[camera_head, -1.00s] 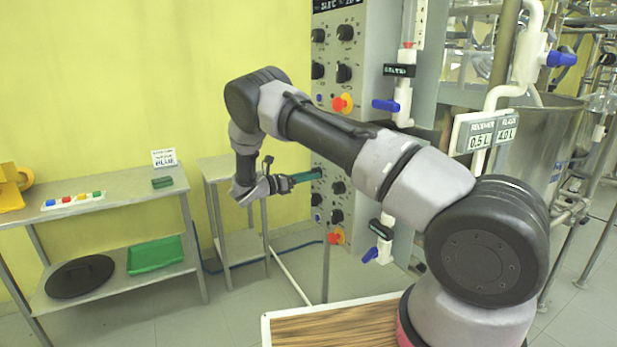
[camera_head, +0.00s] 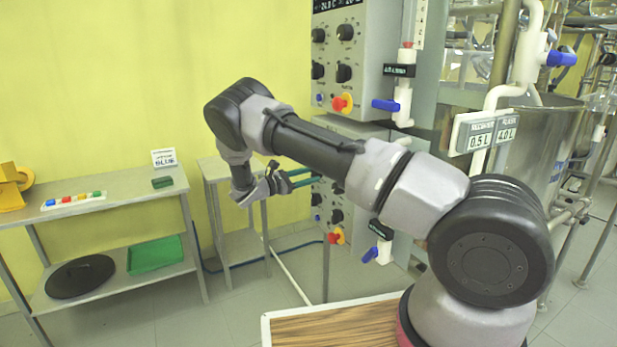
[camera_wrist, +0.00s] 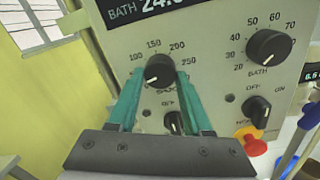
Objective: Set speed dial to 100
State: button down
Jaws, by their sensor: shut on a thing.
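The speed dial (camera_wrist: 159,70) is a round black knob with a scale from 100 to 250 around its top, in the wrist view. Its label below is partly hidden. A pale pointer mark seems to face lower left, but is small. My gripper (camera_wrist: 161,78) has its two teal fingers on either side of this knob, shut on it. In the head view my gripper (camera_head: 313,175) reaches the left side of the lower control panel (camera_head: 352,131), and the dial is hidden there.
To the dial's right is the bath dial (camera_wrist: 268,47), with a black on/off switch (camera_wrist: 257,111) below it. A red and yellow emergency button (camera_wrist: 250,142) is low on the panel. A digital display (camera_wrist: 160,8) is above. A small table (camera_head: 212,168) stands left of my gripper.

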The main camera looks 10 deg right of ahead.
jog(key=m, duration=1.1)
jog(key=shift+w+m, duration=0.1)
jog(key=shift+m, duration=0.3)
dwell(0.3)
jog(key=shift+c, duration=1.6)
grip_release()
jog(key=shift+a, duration=0.1)
jog(key=v, duration=1)
jog(key=shift+a, duration=0.4)
jog(key=shift+f, duration=0.15)
jog(key=shift+a, duration=0.1)
